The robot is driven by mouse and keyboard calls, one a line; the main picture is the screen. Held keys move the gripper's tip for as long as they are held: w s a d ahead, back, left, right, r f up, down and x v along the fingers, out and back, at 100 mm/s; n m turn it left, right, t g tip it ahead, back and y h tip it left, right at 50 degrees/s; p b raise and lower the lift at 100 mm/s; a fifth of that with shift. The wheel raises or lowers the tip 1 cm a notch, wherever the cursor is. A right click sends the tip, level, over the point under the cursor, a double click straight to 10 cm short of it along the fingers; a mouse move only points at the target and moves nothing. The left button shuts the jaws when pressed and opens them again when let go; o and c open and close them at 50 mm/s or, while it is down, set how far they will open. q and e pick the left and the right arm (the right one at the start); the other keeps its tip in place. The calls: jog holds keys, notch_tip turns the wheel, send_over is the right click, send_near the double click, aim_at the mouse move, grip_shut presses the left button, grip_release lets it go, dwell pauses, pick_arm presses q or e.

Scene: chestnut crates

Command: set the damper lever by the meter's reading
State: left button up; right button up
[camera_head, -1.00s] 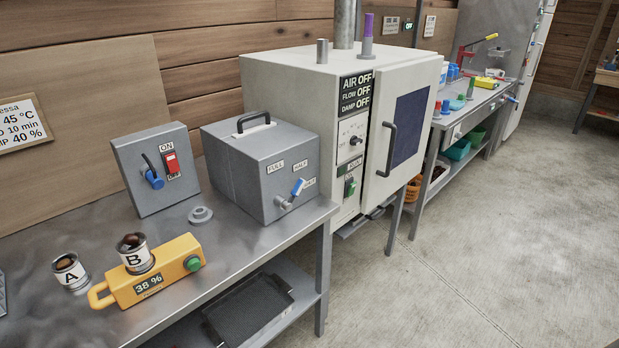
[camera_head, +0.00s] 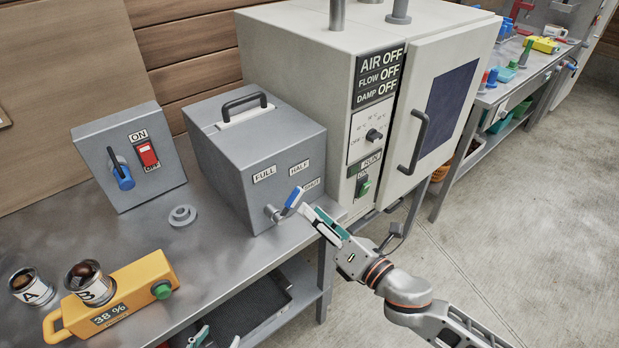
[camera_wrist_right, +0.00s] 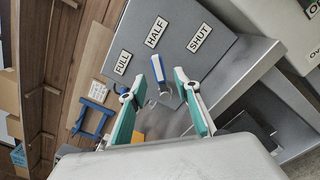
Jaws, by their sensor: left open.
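The grey damper box (camera_head: 215,165) stands on the bench with FULL, HALF and SHUT labels. Its blue-handled lever (camera_head: 293,199) slants up and right in the head view; in the wrist view the lever (camera_wrist_right: 160,90) points roughly towards HALF. My right gripper (camera_head: 312,211) is open at the lever; in the wrist view its teal-padded fingers (camera_wrist_right: 158,78) lie either side of the handle, with no visible grip. The yellow meter (camera_head: 138,288) reads 38 %, with cup B (camera_head: 92,287) on it. My left gripper (camera_head: 216,340) is open, only its tips showing at the bottom edge.
Cup A (camera_head: 34,288) stands left of the meter. A grey switch box (camera_head: 128,155) with a red switch and blue lever, and a small grey disc (camera_head: 183,215), are behind. The roaster-like cabinet (camera_head: 310,45) reads AIR, FLOW and DAMP OFF. Bare bench (camera_head: 225,255) lies before the damper box.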

aim_at(298, 199)
jog(key=shift+w+a+r, duration=0.25)
jog(key=shift+w, duration=0.2)
jog(key=x, duration=0.6)
jog(key=shift+w+a+f, duration=0.1)
jog(key=shift+w+a, duration=0.15)
jog(key=shift+a, duration=0.1)
grip_shut()
